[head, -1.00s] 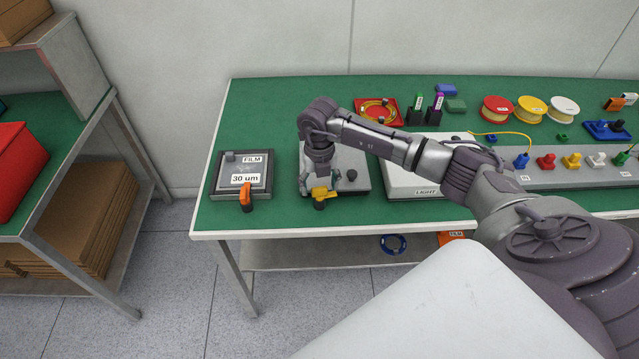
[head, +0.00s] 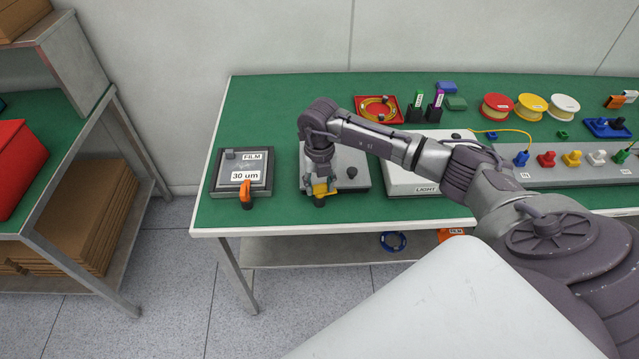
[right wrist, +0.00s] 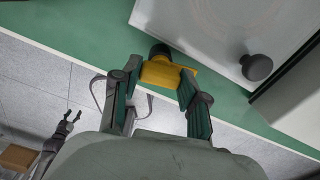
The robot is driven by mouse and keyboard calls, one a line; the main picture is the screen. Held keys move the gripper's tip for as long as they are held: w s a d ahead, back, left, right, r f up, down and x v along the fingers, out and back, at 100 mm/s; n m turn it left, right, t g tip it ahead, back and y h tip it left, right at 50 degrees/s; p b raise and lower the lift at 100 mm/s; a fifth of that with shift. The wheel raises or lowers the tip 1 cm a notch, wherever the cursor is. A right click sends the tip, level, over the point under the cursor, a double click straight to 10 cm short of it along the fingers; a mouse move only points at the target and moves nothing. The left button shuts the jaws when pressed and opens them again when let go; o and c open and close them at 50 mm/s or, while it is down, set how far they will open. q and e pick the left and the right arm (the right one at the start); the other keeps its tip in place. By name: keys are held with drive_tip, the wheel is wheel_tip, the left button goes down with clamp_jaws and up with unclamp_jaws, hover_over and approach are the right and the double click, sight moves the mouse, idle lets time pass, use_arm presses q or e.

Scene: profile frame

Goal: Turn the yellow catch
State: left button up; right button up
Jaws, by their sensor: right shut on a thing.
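The yellow catch (head: 325,188) is at the front edge of a grey plate (head: 349,166) on the green bench. It also shows in the right wrist view (right wrist: 172,77), with a black round knob beside its far end. My right gripper (right wrist: 160,90) is shut on the yellow catch, one finger on each side; in the head view it (head: 319,180) points down and partly hides the catch. A small grey gripper, apparently my left one (right wrist: 72,117), shows at the left of the right wrist view, over the floor, too small to judge.
Left of the plate lies a FILM box (head: 240,174) with an orange catch (head: 245,190). Right of it is a white LIGHT box (head: 425,170). A black knob (head: 352,172) stands up from the plate. The bench's front edge is close.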

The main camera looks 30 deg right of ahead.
sight(320, 185)
drive_tip(key=n+b, duration=0.3)
drive_tip(key=n, duration=0.1)
drive_tip(key=shift+f, duration=0.1)
drive_tip(key=n+b, duration=0.3)
drive_tip(key=shift+n, duration=0.3)
drive_tip(key=n+b, duration=0.3)
drive_tip(key=n, duration=0.1)
drive_tip(key=shift+n+b, duration=1.15)
drive_tip(key=shift+n, duration=0.95)
drive_tip(key=shift+r, duration=0.2)
drive_tip(key=o, duration=1.1)
drive_tip(key=shift+o, duration=0.2)
wheel_tip(320, 185, up, 12)
